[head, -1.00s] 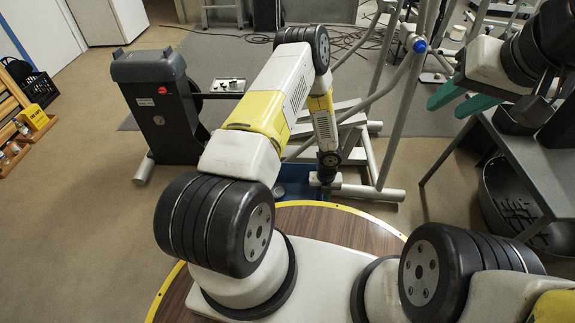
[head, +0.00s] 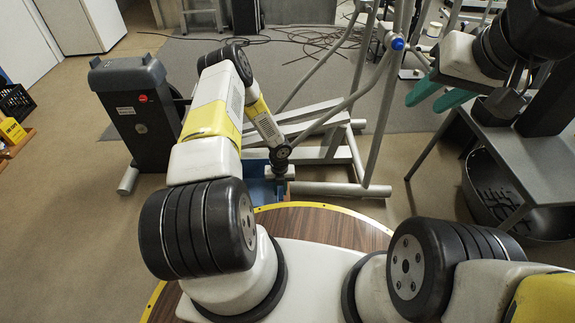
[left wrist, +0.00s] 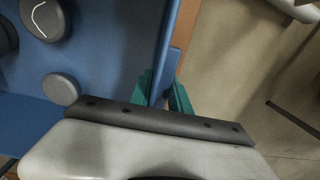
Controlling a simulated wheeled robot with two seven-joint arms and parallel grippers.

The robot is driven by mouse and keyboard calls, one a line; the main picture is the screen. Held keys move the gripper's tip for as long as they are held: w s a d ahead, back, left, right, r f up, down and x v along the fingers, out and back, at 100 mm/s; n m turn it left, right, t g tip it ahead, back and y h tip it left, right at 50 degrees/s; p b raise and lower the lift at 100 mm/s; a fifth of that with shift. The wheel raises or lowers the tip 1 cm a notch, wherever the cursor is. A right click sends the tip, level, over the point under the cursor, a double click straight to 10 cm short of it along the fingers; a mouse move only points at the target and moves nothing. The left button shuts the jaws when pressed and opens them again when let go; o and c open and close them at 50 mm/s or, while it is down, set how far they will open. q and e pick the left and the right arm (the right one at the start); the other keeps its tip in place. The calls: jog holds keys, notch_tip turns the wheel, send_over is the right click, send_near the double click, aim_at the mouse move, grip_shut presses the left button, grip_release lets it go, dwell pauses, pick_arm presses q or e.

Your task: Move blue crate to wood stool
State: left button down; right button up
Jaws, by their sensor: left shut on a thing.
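The blue crate (head: 258,192) is low on the far side of the round wood-patterned deck, partly hidden by my left arm. In the left wrist view its blue wall (left wrist: 178,35) runs between the teal fingers of my left gripper (left wrist: 160,90), which is shut on it. Round grey objects (left wrist: 62,88) lie in the crate. In the head view my left gripper (head: 278,172) points down at the crate, its fingers mostly hidden. My right gripper (head: 424,103) is raised at the upper right, teal fingers apart and empty. I cannot make out the wood stool.
The grey elliptical frame (head: 335,188) stands just beyond the crate, its tube close to my left gripper. Its dark housing (head: 140,115) is at left. A grey table (head: 520,155) with a black basket (head: 490,195) below is at right. The left floor is mostly clear.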

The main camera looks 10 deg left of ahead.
pick_arm(q)
jog(key=shift+w+a+f, duration=0.1)
jog(key=shift+f, duration=0.5)
jog(key=c, duration=1.2)
grip_release()
jog(key=shift+f, duration=0.15)
jog(key=shift+c, duration=0.2)
